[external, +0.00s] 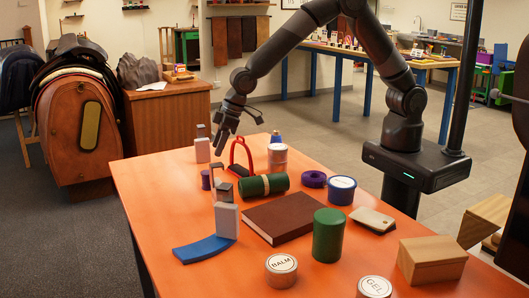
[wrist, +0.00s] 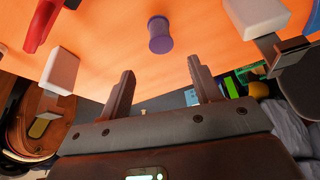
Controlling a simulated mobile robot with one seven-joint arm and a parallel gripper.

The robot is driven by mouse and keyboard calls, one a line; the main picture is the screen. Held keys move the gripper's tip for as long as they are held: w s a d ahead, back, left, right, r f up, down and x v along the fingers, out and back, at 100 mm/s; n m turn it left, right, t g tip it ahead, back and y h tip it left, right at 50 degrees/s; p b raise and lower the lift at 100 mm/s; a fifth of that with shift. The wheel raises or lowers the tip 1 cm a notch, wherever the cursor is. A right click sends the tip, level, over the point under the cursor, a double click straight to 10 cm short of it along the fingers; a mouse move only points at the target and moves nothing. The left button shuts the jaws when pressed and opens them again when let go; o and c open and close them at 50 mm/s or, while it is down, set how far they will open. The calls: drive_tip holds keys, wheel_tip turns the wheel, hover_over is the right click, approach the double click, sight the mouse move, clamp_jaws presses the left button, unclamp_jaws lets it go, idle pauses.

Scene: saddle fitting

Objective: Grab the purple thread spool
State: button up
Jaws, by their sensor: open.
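The purple thread spool (external: 206,180) stands on the orange table near its left edge in the external view. In the wrist view the spool (wrist: 160,36) shows whole, near the top middle, beyond the fingertips and roughly in line with the gap between them. My gripper (external: 238,134) is above the table, higher than the spool and a little to its right in the external view. In the wrist view the gripper (wrist: 161,68) has its two fingers wide apart with nothing between them. It does not touch the spool.
White blocks with grey tops (external: 202,149) (external: 226,219) stand on either side of the spool. A red looped tool (external: 241,158) and a green roll (external: 263,185) are to its right. A blue curved piece (external: 205,248) lies in front. The orange table (external: 165,205) is bare at the left edge.

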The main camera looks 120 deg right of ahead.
sight(208, 172)
drive_tip(key=x, duration=0.6)
drive_tip(key=shift+w+d+f, duration=0.1)
drive_tip(key=shift+w+f, duration=0.05)
drive_tip(key=shift+f, duration=0.15)
drive_tip(key=shift+a+x, duration=0.2)
drive_tip(key=shift+x, duration=2.4)
drive_tip(key=c, duration=1)
drive_tip(key=shift+r, duration=0.1)
